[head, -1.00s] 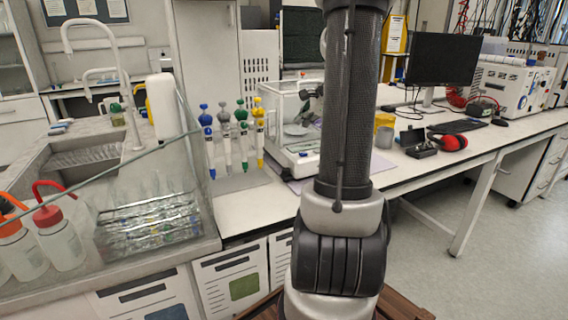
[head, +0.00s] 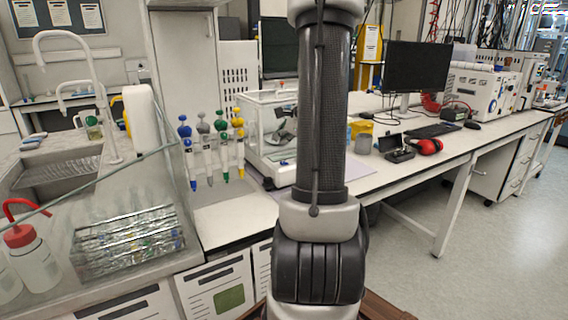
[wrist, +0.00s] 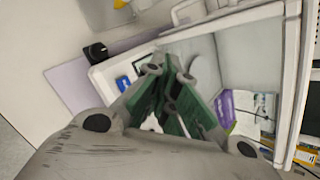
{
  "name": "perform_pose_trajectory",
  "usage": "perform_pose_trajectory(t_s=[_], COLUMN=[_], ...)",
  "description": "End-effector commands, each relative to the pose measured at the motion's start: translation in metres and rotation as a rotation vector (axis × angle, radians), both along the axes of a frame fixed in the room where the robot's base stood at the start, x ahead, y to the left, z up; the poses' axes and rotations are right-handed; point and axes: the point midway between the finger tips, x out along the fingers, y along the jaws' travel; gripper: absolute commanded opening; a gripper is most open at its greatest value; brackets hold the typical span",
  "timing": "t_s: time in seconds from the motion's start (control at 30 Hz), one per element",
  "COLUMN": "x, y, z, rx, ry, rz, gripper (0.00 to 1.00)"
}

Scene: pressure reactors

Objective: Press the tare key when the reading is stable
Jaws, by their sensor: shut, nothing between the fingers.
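The balance (head: 257,165) is a white instrument with a clear glass draft shield, on the bench behind my arm. In the wrist view its front panel (wrist: 107,84) shows a blue key (wrist: 124,83) and part of a dark display. I cannot read the display or tell whether the reading is stable. My gripper (wrist: 169,75) has green finger pads and is shut and empty. In the wrist view its tips overlap the balance's front, to the right of the blue key. I cannot tell its height above the panel. My arm hides part of the balance in the head view.
A rack of coloured pipettes (head: 212,150) stands left of the balance. A black knob-like object (wrist: 95,51) is beside the front panel. Right along the bench are a yellow container (head: 362,128), red ear defenders (head: 428,146) and a monitor (head: 431,68). A sink is at left.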

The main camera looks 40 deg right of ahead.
Motion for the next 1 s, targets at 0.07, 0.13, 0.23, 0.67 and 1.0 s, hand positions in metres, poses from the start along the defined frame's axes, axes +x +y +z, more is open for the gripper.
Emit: perform_pose_trajectory(t_s=[0.07, 0.13, 0.23, 0.67, 1.0], x=[0.000, -0.001, 0.000, 0.000, 0.000], y=[0.000, 0.000, 0.000, 0.000, 0.000], z=[-0.013, -0.022, -0.033, -0.049, -0.049], rx=[0.004, 0.003, 0.003, 0.000, -0.001], ry=[0.003, 0.003, 0.001, 0.001, 0.000], rz=[-0.002, -0.003, -0.003, -0.001, -0.001], gripper=[0.00, 0.00, 0.00, 0.00, 0.00])
